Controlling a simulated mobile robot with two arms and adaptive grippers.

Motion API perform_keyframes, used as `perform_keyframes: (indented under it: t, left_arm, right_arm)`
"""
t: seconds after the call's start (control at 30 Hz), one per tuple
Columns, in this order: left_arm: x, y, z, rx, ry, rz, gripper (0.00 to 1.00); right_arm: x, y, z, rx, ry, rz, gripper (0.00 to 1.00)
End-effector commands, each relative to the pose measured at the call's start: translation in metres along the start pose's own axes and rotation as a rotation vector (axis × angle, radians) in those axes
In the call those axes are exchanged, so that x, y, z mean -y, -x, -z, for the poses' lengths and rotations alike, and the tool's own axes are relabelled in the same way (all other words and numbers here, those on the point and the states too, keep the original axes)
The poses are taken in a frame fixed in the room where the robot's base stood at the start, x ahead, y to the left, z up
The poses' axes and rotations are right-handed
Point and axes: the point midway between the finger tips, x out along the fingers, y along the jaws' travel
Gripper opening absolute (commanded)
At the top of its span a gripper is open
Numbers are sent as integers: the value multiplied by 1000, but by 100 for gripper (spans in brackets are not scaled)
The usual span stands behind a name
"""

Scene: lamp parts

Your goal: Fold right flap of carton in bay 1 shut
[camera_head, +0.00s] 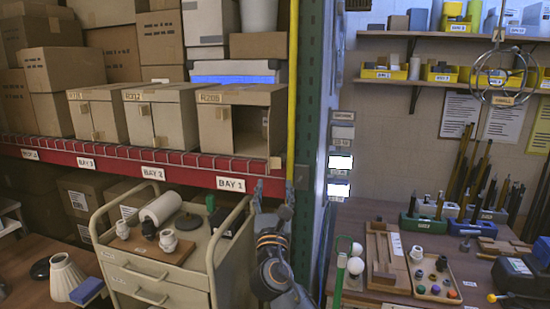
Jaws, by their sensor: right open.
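The carton in bay 1 (214,135), labelled R206, stands on the shelf above the BAY 1 label. Its left front half is covered by a tan panel with a small tab. Its right front half is open and shows the shaded inside. The right flap (277,128) looks like a narrow, nearly edge-on strip at the opening's right side; its exact angle is hard to tell. My right gripper (272,190) points up, open and empty, below the carton's right front corner, in front of the red shelf beam. It appears apart from the flap. My left gripper is out of view.
Two cartons (96,117) (160,120) stand to the left on the shelf. A green post (308,100) and yellow pole (293,80) stand close right. A trolley (165,258) with lamp parts stands below. A workbench (390,212) fills the right.

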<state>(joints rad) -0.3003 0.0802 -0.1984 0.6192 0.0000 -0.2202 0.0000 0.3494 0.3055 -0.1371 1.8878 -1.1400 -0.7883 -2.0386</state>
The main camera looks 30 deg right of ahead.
Motion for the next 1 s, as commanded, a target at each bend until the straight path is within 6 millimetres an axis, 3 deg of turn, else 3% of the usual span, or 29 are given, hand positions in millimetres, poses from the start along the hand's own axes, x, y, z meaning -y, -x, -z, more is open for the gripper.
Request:
perform_keyframes:
  t: [0.3, 0.5, 0.7, 1.0]
  left_arm:
    - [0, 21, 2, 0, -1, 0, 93]
    - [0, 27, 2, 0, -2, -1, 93]
    - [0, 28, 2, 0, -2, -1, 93]
    - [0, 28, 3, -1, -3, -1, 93]
  right_arm:
    - [0, -71, -3, -1, -1, 1, 53]
    - [0, -101, -1, -1, -1, 0, 53]
    - [0, -114, 0, -2, -2, -2, 53]
    - [0, -115, 1, -2, -3, -2, 53]
